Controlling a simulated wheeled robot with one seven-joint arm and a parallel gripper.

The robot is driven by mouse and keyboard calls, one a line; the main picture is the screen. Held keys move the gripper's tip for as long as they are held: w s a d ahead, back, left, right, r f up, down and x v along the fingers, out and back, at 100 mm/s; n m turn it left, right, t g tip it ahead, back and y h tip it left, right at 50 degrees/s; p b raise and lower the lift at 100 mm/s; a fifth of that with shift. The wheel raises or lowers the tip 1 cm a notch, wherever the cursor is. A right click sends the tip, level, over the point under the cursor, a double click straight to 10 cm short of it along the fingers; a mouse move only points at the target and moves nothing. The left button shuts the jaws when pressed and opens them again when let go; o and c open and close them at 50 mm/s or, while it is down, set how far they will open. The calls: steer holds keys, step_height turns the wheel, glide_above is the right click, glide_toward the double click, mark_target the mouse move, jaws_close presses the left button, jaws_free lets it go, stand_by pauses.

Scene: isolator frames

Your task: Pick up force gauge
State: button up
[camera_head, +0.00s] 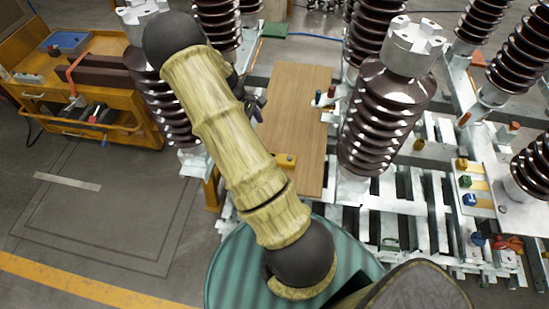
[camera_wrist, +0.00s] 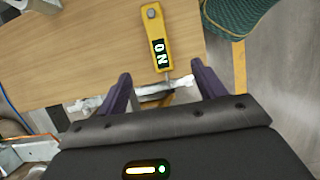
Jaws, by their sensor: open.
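In the head view a small yellow object (camera_head: 286,160), which looks like the gauge, lies near the board's front edge. My arm partly hides the gripper there.
Tall brown ribbed insulators (camera_head: 385,115) stand on metal frames right of the board, with others behind my arm. An orange workbench (camera_head: 120,120) with a blue tray (camera_head: 68,42) is at left. Open floor (camera_head: 110,215) lies in front of the bench.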

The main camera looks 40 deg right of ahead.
steer(key=shift+d+f, duration=0.15)
steer(key=shift+d, duration=0.2)
steer(key=p+x, duration=0.3)
steer(key=x, duration=0.9)
steer(key=shift+s, duration=0.1)
steer(key=shift+s+d+f+p, duration=0.2)
steer(key=shift+f+p, duration=0.25)
steer(key=shift+f, duration=0.05)
steer(key=shift+p+x, duration=0.8)
steer(key=shift+x, duration=1.3)
